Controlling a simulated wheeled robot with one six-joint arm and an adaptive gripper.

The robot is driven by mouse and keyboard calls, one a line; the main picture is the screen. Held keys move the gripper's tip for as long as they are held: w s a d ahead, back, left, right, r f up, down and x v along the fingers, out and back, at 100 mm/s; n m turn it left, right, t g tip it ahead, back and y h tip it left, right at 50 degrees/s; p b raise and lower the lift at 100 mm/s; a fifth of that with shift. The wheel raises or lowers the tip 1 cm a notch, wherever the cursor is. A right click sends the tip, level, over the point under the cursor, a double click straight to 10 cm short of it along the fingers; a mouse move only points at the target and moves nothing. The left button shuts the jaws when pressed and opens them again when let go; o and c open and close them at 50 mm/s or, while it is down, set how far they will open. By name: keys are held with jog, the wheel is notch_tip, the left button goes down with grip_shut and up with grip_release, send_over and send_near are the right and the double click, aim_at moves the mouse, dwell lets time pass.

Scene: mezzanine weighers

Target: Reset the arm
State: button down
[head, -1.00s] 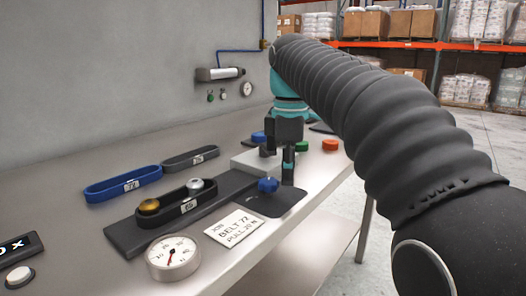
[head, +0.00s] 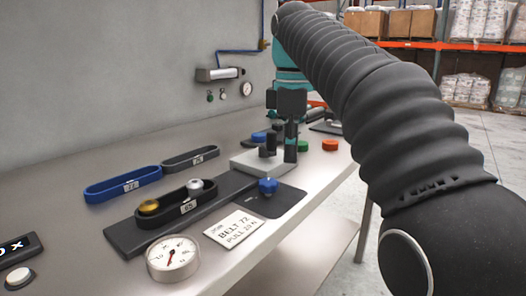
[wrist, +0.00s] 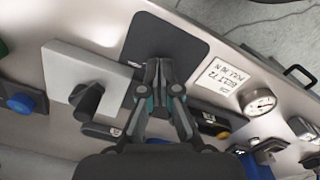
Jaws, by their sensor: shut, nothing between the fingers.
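My gripper (head: 290,158) hangs fingers down above the bench in the head view, beyond the blue knob (head: 268,186). It is shut and empty. In the wrist view its closed fingertips (wrist: 160,66) overlap the dark mat (wrist: 192,46). The blue knob stands on this mat (head: 283,203) in the head view, apart from the fingers; I cannot make it out in the wrist view. My ribbed arm crosses the right half of the head view and hides part of the bench behind.
A pale block (head: 246,165) with a black post stands near the gripper. Belt loops, including a blue one (head: 123,184), a dial gauge (head: 173,258) and a card (head: 234,229) lie left and in front. Green and orange buttons (head: 330,145) sit behind.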

jog(key=s+d+f+m+t, duration=0.2)
jog(key=s+d+f+m, duration=0.3)
jog(key=s+f+m, duration=0.3)
jog(key=s+d+f+m+t, duration=0.3)
jog(key=s+d+f+m, duration=0.2)
jog(key=s+f+m, duration=0.3)
jog(key=s+f, duration=0.4)
jog(key=f, duration=0.4)
jog(key=shift+s+d+f, duration=0.2)
jog(key=shift+s+f, duration=0.1)
jog(key=shift+s, duration=0.05)
jog(key=shift+s, duration=0.1)
